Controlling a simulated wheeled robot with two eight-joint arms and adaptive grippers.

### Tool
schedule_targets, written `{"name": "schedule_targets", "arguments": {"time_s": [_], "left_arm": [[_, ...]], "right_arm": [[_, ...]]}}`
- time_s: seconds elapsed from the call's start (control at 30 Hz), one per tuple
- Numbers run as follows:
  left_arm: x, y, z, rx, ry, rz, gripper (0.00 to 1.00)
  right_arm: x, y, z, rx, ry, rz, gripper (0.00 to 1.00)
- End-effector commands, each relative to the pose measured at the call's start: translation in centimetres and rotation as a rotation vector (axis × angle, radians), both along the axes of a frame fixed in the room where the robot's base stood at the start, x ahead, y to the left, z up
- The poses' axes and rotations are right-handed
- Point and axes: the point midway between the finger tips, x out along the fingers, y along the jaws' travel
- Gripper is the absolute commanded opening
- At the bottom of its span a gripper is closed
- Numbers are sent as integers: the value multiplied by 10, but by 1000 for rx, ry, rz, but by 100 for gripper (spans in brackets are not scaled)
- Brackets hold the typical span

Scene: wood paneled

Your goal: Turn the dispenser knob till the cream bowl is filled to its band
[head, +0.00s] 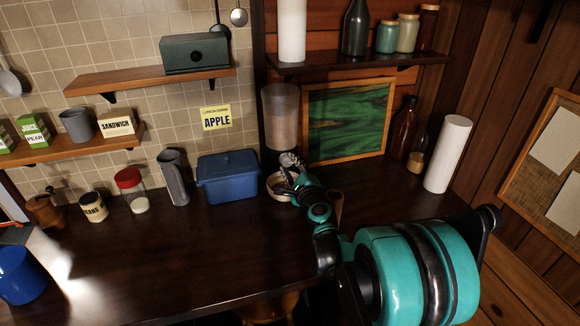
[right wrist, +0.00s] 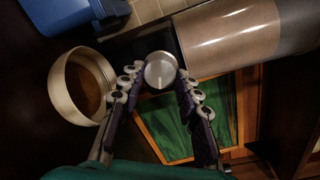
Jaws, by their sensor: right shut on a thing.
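The dispenser (head: 281,112) stands against the back wall, a tall clear cylinder with pale brown contents. In the right wrist view its body (right wrist: 235,35) lies across the top right. Its round silver knob (right wrist: 160,72) has a light pointer line and sits between the fingers of my right gripper (right wrist: 158,85), which is shut on it. The cream bowl (right wrist: 58,85) is to the left of the knob in that view, with brown contents low inside. In the head view the bowl (head: 272,190) is partly hidden behind my right gripper (head: 291,160). I cannot make out its band. My left gripper is out of view.
A blue lidded box (head: 228,178) stands just left of the dispenser. A green framed picture (head: 348,120) leans behind on the right. A paper roll (head: 447,153) and a dark bottle (head: 404,127) stand further right. The counter front is clear.

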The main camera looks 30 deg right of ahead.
Motion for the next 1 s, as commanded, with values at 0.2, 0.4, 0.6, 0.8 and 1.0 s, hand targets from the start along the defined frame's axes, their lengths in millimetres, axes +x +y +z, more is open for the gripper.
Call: {"name": "schedule_targets", "arguments": {"time_s": [0.2,0.4,0.6,0.8,1.0], "left_arm": [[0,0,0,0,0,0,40],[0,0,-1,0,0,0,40],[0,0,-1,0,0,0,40],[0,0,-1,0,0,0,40],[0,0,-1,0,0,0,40]], "right_arm": [[0,0,0,121,-29,-1,4],[0,0,-1,187,-45,0,4],[0,0,-1,211,-51,0,4],[0,0,-1,214,-51,0,4],[0,0,-1,213,-51,0,41]]}}
